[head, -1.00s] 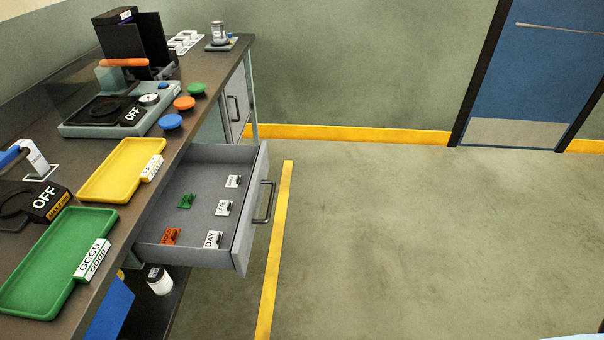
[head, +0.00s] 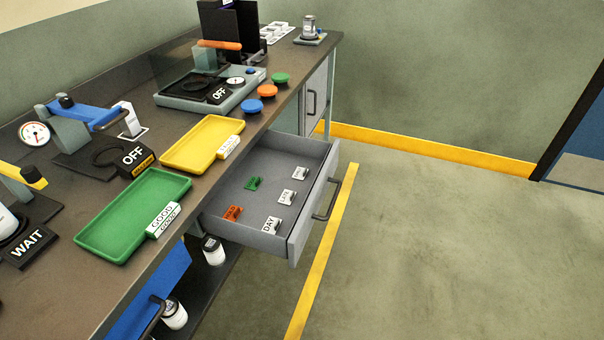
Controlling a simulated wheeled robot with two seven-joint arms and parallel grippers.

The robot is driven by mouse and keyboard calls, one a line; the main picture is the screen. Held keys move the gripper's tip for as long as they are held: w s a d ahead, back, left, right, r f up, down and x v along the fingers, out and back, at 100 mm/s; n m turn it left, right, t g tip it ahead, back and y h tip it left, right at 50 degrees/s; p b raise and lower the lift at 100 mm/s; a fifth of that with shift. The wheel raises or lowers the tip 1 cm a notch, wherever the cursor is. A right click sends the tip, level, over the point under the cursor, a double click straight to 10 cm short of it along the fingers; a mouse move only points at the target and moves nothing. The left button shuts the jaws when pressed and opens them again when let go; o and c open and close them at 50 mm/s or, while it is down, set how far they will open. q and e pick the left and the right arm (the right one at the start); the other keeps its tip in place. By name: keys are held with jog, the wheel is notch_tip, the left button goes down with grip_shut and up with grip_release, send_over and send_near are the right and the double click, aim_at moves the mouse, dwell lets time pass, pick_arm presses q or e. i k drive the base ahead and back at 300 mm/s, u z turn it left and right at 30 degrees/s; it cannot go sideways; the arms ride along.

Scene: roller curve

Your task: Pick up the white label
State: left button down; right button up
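Three small white labels lie in the open grey drawer (head: 250,222) in the head view. The nearest white label (head: 271,224) reads DAY. A second white label (head: 287,197) lies behind it, and a third (head: 300,173) lies farther back; their print is too small to read surely. An orange label (head: 233,213) and a green label (head: 253,183) lie to their left in the same drawer. Neither of my grippers is in view.
The drawer sticks out from the workbench (head: 215,185), with its handle (head: 335,200) facing right. A green tray (head: 130,215), a yellow tray (head: 200,143) and several press-like devices stand on the bench. White jars (head: 213,250) stand below. The floor to the right is clear.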

aim_at(300, 172)
jog(key=u, duration=1.5)
jog(key=k, duration=0.55)
jog(key=z, duration=1.2)
jog(key=i, duration=1.15)
jog(key=u, duration=0.7)
